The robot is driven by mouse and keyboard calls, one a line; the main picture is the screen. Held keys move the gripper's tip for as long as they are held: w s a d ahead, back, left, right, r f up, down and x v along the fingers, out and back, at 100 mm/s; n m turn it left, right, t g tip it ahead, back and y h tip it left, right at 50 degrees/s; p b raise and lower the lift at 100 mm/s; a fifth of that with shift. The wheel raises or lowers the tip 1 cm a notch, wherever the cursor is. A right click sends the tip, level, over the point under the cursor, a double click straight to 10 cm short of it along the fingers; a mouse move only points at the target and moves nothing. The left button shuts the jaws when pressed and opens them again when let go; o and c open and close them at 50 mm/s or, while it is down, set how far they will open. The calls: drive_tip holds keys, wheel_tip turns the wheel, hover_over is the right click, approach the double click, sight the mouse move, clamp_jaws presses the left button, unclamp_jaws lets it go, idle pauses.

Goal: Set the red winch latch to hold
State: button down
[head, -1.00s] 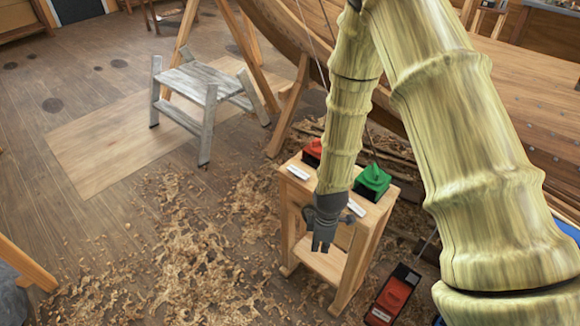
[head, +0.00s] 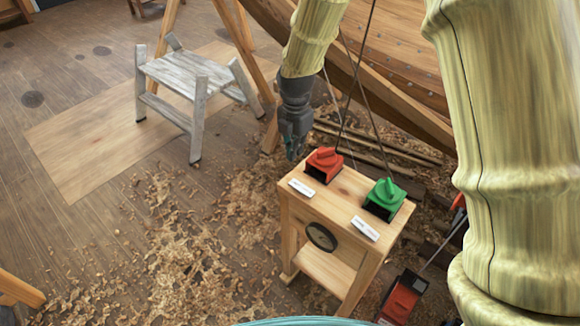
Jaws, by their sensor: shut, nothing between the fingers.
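The red winch latch (head: 324,162) sits on a black base at the left of a small wooden stand's top (head: 350,191). A white label (head: 301,188) lies in front of it; its writing is too small to read. A green winch latch (head: 385,195) sits to its right, with its own white label (head: 365,228). My gripper (head: 291,151) points down, shut and empty, just left of the red latch and near the stand's back left edge. It appears apart from the latch. The latch's exact setting cannot be told.
Cords run up from behind the latches toward the wooden hull (head: 410,62). A grey step stool (head: 185,82) stands at the left. A red and black tool (head: 402,297) lies right of the stand. Shavings cover the floor.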

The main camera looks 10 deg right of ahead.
drive_tip(key=p, duration=0.4)
hover_over(294, 187)
wheel_tip(294, 187, down, 9)
drive_tip(key=shift+a+f, duration=0.1)
drive_tip(key=shift+f, duration=0.05)
drive_tip(key=shift+f+p, duration=0.4)
drive_tip(key=shift+f, duration=1.5)
drive_tip(key=shift+f, duration=0.1)
